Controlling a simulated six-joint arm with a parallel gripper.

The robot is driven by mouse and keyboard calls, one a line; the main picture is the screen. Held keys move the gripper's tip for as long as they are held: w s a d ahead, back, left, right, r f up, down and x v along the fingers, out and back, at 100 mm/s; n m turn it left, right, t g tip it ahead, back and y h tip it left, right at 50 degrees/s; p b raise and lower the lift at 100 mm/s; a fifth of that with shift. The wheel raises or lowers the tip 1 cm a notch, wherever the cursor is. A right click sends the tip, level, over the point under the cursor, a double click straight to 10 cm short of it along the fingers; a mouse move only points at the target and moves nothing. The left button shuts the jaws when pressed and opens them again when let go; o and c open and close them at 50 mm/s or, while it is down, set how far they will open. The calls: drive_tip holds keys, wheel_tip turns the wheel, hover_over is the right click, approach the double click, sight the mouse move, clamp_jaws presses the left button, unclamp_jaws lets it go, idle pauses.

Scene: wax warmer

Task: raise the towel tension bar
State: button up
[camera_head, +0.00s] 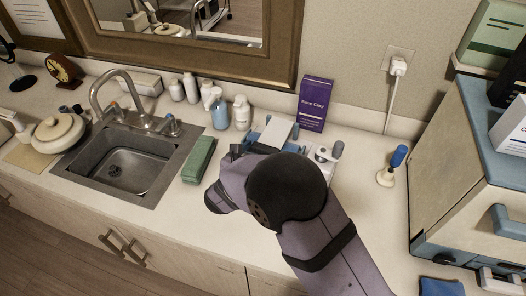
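A small grey and white part with a round knob (336,150) shows to the right of the arm. I cannot make out for certain which part is the towel tension bar, or whether my gripper touches it.
A purple Face Clay box (314,104) and several bottles (220,112) stand behind. A blue-handled tool (396,160) and a large cabinet (455,160) are at right. The front counter is mostly clear.

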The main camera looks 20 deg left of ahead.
drive_tip(key=c, duration=1.2)
drive_tip(key=shift+o, duration=0.2)
drive_tip(key=shift+w+r+g+p, duration=0.1)
drive_tip(key=shift+r+g+p, duration=0.2)
drive_tip(key=shift+r+p, duration=0.45)
drive_tip(key=shift+g, duration=0.3)
drive_tip(key=w+r+p, duration=0.1)
drive_tip(key=r, duration=0.1)
drive_tip(key=w+r+p, duration=0.1)
drive_tip(key=r, duration=0.2)
drive_tip(key=w+r+p, duration=0.1)
drive_tip(key=r, duration=0.1)
drive_tip(key=shift+d+r, duration=0.15)
drive_tip(key=shift+r, duration=0.1)
drive_tip(key=w+r+p, duration=0.5)
drive_tip(key=w+p, duration=0.1)
drive_tip(key=shift+d+r+g, duration=0.3)
drive_tip(key=shift+d+g, duration=0.1)
drive_tip(key=w+g+p, duration=0.5)
drive_tip(key=w, duration=0.2)
drive_tip(key=shift+d+r+y, duration=0.35)
drive_tip(key=shift+d+y, duration=0.05)
drive_tip(key=shift+w+g, duration=0.15)
drive_tip(key=shift+g, duration=0.15)
drive_tip(key=shift+r, duration=0.1)
